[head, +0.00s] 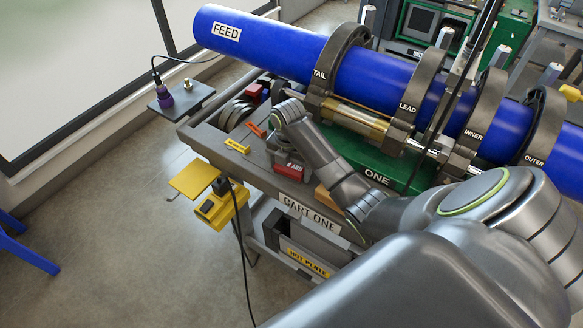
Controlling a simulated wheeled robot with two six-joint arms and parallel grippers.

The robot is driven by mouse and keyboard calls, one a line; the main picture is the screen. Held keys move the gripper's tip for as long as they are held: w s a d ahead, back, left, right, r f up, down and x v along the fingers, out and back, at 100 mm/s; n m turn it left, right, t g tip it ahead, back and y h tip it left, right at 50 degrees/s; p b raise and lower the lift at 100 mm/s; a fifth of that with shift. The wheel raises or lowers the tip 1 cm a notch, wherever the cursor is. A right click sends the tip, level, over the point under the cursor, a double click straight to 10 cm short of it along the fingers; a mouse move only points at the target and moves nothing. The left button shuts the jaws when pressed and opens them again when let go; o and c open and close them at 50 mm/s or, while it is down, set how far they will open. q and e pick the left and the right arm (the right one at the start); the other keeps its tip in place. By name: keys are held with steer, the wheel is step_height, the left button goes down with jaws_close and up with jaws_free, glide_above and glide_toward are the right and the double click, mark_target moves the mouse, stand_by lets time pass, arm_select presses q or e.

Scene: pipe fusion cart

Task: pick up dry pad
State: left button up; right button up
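I cannot tell for sure which item is the dry pad, as the small labels are too small to read. A red block with a white label (290,170) sits on the cart deck by the green base. A yellow tag (237,146) and an orange tag (256,130) lie on the deck to its left. My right arm reaches in from the lower right, and its wrist end (289,112) is above the deck, just beyond the red block. The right gripper's fingers are hidden or indistinct, so its opening does not show. My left gripper is out of view.
A blue FEED pipe (275,48) runs through the TAIL, LEAD, INNER and OUTER clamps above a green base (378,165). A yellow box (220,207) hangs on the near side of CART ONE, with a black cable.

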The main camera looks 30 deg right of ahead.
mark_target(289, 168)
steer(key=c, duration=0.7)
steer(key=shift+w+r, duration=0.1)
steer(key=shift+r, duration=0.4)
step_height(289, 168, up, 4)
steer(key=shift+f+b, duration=0.1)
steer(key=shift+b, duration=0.25)
step_height(289, 168, up, 13)
steer(key=p, duration=1.2)
steer(key=shift+p, duration=0.3)
